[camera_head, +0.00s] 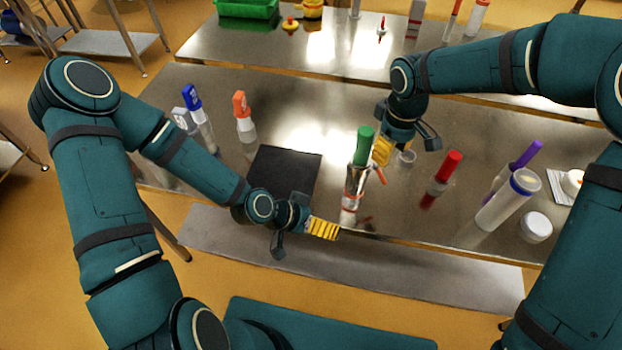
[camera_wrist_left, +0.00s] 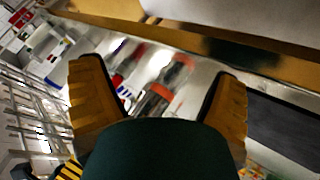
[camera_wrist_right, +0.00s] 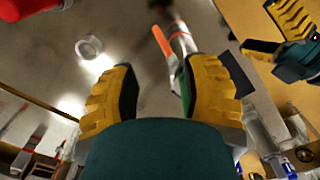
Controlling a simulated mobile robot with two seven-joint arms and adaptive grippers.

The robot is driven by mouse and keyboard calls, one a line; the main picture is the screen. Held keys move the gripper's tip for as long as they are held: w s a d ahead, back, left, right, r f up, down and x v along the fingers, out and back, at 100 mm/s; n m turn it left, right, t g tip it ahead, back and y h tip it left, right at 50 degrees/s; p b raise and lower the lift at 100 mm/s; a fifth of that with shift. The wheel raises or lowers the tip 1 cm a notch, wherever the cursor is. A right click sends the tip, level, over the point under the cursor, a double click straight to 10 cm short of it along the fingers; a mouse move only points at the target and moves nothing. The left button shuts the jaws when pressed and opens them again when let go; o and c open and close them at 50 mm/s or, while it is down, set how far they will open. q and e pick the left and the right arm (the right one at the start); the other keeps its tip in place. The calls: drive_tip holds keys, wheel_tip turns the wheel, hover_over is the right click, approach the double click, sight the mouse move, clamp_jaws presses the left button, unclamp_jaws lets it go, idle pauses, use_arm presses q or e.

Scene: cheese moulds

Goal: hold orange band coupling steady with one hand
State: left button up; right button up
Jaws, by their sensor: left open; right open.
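A metal cylinder (camera_head: 354,187) with a green top (camera_head: 362,146) and an orange piece (camera_head: 379,173) at its side stands near the table's front edge; I take it for the coupling. In the left wrist view its orange band (camera_wrist_left: 160,92) shows blurred between the fingers, some way ahead. My left gripper (camera_head: 323,228) is open and empty, in front of and left of it. My right gripper (camera_head: 383,151) is open, just behind and right of the green top. In the right wrist view the orange piece (camera_wrist_right: 161,40) and cylinder (camera_wrist_right: 181,42) lie between and beyond the fingers.
A black mat (camera_head: 285,170) lies left of the cylinder. A small clear ring (camera_head: 407,157) and a red-capped bottle (camera_head: 447,167) stand to the right. An orange-capped bottle (camera_head: 242,111) stands at the left. The clear tube (camera_head: 497,205) and white jar (camera_head: 536,226) are further right.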

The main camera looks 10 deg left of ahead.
sight(348, 178)
use_arm(q)
drive_tip(key=w+a+r+m+t+h, duration=0.35)
drive_tip(key=w+r+m, duration=0.25)
drive_tip(key=r, duration=0.3)
drive_tip(key=shift+t+y, duration=0.25)
drive_tip(key=shift+y, duration=0.1)
drive_tip(key=x, duration=1.3)
drive_tip(key=shift+s+d+f, duration=0.1)
drive_tip(key=shift+d+f, duration=0.1)
drive_tip(key=shift+d, duration=0.1)
drive_tip(key=shift+c, duration=0.4)
